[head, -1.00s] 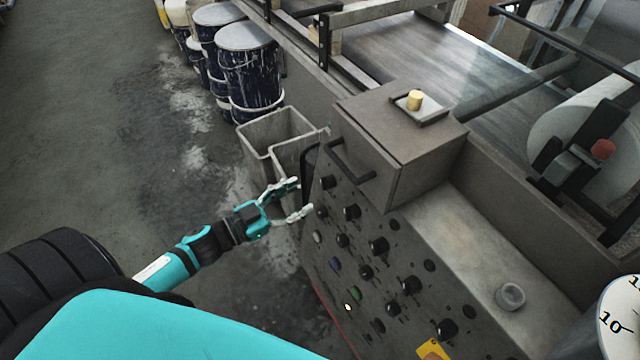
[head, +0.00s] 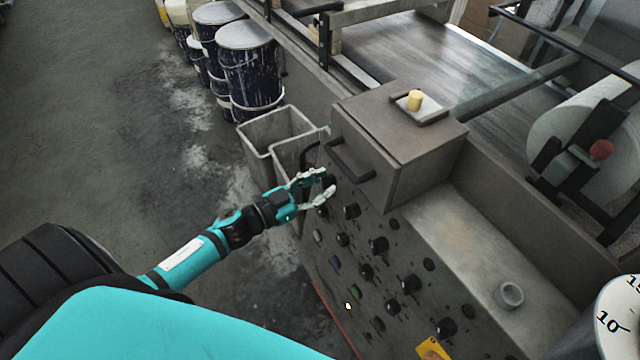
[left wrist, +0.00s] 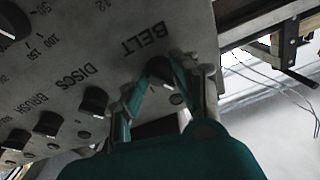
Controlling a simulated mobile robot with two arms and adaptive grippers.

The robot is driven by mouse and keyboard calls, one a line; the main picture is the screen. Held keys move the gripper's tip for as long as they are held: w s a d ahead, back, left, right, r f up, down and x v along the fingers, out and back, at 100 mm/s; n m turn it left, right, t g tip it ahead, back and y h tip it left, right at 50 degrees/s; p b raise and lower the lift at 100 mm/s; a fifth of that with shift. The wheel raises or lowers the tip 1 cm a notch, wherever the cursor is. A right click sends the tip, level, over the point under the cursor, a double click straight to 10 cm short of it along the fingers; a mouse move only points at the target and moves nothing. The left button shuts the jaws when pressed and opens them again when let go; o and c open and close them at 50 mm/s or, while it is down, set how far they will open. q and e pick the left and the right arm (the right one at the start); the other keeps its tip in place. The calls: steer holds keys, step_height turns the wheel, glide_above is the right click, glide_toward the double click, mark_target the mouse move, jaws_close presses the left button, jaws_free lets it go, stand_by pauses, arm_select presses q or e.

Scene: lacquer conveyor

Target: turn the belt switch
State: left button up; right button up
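The belt switch is a black knob (left wrist: 159,69) beside the printed word BELT in the left wrist view. In the head view this knob (head: 329,181) sits at the upper left of the sloping grey control panel (head: 400,262), partly covered by my fingers. My left gripper (head: 323,186) is at the knob with its fingers spread. In the left wrist view the gripper (left wrist: 154,78) has one finger on each side of the knob. A gap shows on the left; contact on the right is unclear. My right gripper is not in view.
Other black knobs, such as the one by DISCS (left wrist: 95,100), sit close by. A box with a handle (head: 400,130) stands above the panel. Grey bins (head: 268,132) and paint drums (head: 250,75) stand behind. A loose cup (head: 509,295) is at right.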

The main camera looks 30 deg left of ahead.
arm_select(q)
jaws_close()
steer(key=shift+m, duration=0.3)
steer(key=m+h, duration=0.1)
steer(key=m, duration=0.5)
steer(key=shift+g, duration=0.4)
steer(key=m+g, duration=0.1)
steer(key=m, duration=0.6)
steer(key=shift+a+h, duration=0.1)
steer(key=shift+h, duration=0.3)
steer(key=shift+g, duration=0.3)
steer(key=o, duration=0.7)
jaws_free()
